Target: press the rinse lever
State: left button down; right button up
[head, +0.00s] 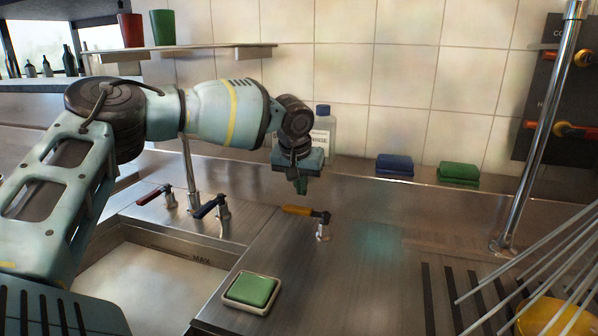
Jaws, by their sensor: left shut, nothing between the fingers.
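A lever with an orange-yellow handle (300,211) stands on a short metal post on the steel counter, right of the sink. Two other levers, one with a red handle (150,196) and one with a dark blue handle (207,207), stand by the faucet behind the sink. I cannot read a label on any of them. My left gripper (301,187) points down, shut and empty, in the picture just above the orange-yellow handle. I cannot tell whether it touches the handle. My right gripper is not in view.
A bottle (323,125) stands behind my left gripper. A green sponge in a dish (251,290) lies on the counter in front. Folded blue (394,165) and green (458,174) cloths lie along the wall. A metal pipe (540,130) and a wire rack are at right.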

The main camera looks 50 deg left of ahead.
aim_at(306, 214)
pick_arm(q)
jog(key=shift+w+f, duration=0.1)
jog(key=shift+f, duration=0.55)
jog(key=shift+s+d+r+p, duration=0.1)
jog(key=shift+s+d+p, duration=0.2)
jog(key=shift+s, duration=0.3)
jog(key=shift+s+d+r+p, duration=0.15)
jog(key=shift+s+d, duration=0.15)
jog(key=shift+s, duration=0.3)
jog(key=shift+s+d+f, duration=0.1)
jog(key=shift+s+d, duration=0.15)
jog(key=shift+s, duration=0.2)
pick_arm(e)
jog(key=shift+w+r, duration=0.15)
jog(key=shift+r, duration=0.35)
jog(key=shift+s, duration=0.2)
